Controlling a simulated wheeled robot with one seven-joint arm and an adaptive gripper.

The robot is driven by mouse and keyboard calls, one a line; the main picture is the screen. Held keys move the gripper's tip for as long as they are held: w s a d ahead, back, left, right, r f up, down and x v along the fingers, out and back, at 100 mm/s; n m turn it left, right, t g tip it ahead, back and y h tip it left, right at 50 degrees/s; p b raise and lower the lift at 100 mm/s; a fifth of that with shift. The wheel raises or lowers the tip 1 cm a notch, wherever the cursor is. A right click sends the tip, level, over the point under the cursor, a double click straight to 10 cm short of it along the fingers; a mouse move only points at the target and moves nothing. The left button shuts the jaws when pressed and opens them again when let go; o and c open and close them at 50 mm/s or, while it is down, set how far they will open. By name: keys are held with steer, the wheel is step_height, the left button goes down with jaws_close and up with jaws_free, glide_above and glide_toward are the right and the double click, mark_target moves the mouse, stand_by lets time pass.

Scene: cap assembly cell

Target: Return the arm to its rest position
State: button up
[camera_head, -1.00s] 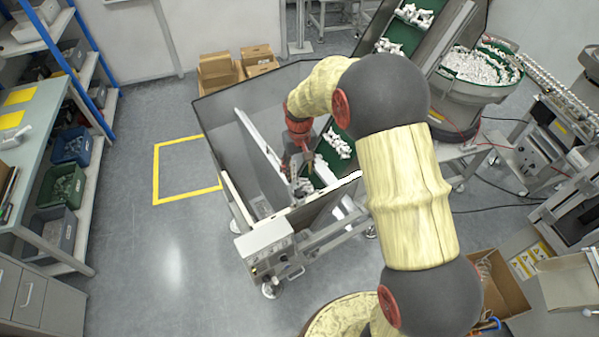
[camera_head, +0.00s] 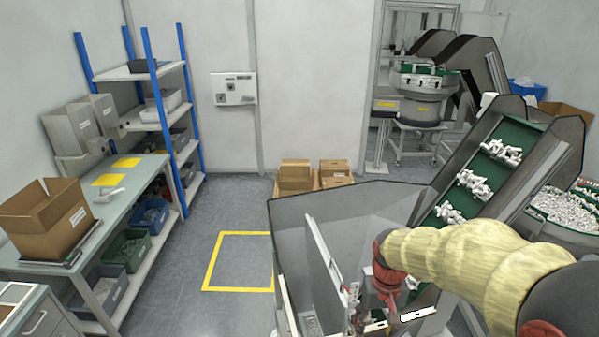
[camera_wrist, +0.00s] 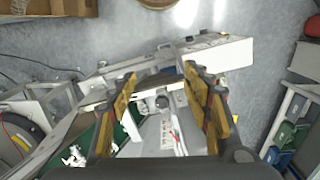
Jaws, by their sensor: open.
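My arm (camera_head: 470,255), in a yellow cover with dark joints, reaches in from the right in the head view. Its red wrist (camera_head: 384,275) is over the grey hopper (camera_head: 292,235). My gripper (camera_wrist: 158,76) shows in the wrist view with its two orange-and-black fingers apart, and nothing is held between them. It points down at the hopper area. In the head view the fingers are small and partly hidden, low in the frame.
A green conveyor (camera_head: 458,190) carrying white parts rises right of the hopper. Cardboard boxes (camera_head: 297,177) stand behind it. A workbench (camera_head: 130,195) and blue-post shelving (camera_head: 190,110) are at left. The floor inside the yellow square (camera_head: 240,262) is clear.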

steer(key=s+r+t+b, duration=0.1)
steer(key=s+t+b, duration=0.5)
steer(key=s+b, duration=0.9)
steer(key=shift+s, duration=0.3)
steer(key=shift+r, duration=0.15)
steer(key=shift+c, duration=0.3)
stand_by(0.8)
